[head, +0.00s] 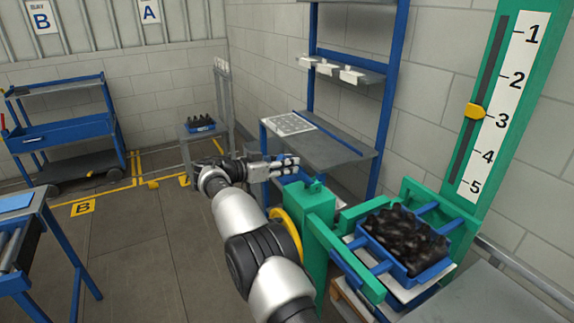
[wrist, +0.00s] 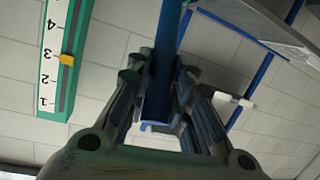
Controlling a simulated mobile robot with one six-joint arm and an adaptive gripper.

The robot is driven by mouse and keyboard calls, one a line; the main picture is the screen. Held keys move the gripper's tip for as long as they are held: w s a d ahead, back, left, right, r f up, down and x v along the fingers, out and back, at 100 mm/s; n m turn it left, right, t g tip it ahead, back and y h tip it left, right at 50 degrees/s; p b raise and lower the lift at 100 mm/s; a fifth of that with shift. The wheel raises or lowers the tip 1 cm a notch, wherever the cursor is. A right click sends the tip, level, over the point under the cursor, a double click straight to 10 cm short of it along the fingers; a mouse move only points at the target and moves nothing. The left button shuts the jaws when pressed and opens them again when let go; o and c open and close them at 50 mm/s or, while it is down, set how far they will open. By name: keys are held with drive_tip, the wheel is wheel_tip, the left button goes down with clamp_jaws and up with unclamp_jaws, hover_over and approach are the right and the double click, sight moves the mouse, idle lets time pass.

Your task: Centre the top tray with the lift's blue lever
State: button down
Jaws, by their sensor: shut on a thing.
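The lift has a green column with a white scale (head: 497,110) numbered 1 to 5. Its yellow pointer (head: 475,111) sits a little above the 3 mark; the pointer also shows in the wrist view (wrist: 67,60). The top tray (head: 417,268) is blue, filled with dark bottles, and rests between green and blue lift arms. My gripper (head: 287,165) is left of the tray, above the green lever post (head: 314,190). In the wrist view, my gripper (wrist: 157,95) is shut on the blue lever (wrist: 162,65), which runs up between its fingers. The lever is mostly hidden in the head view.
A grey-topped blue bench (head: 330,150) with a shelf stands behind my gripper. A small table (head: 190,132) with a crate of bottles is farther back. A blue cart (head: 60,135) stands at the left, and a roller table (head: 15,235) at the near left. Open floor lies between them.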

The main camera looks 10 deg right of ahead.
drive_tip(key=c, duration=1.8)
unclamp_jaws()
drive_tip(key=shift+s+f, duration=0.1)
drive_tip(key=shift+f, duration=0.15)
drive_tip(key=o, duration=0.4)
drive_tip(key=shift+r, duration=0.15)
drive_tip(key=shift+a, duration=0.1)
drive_tip(key=v, duration=1.2)
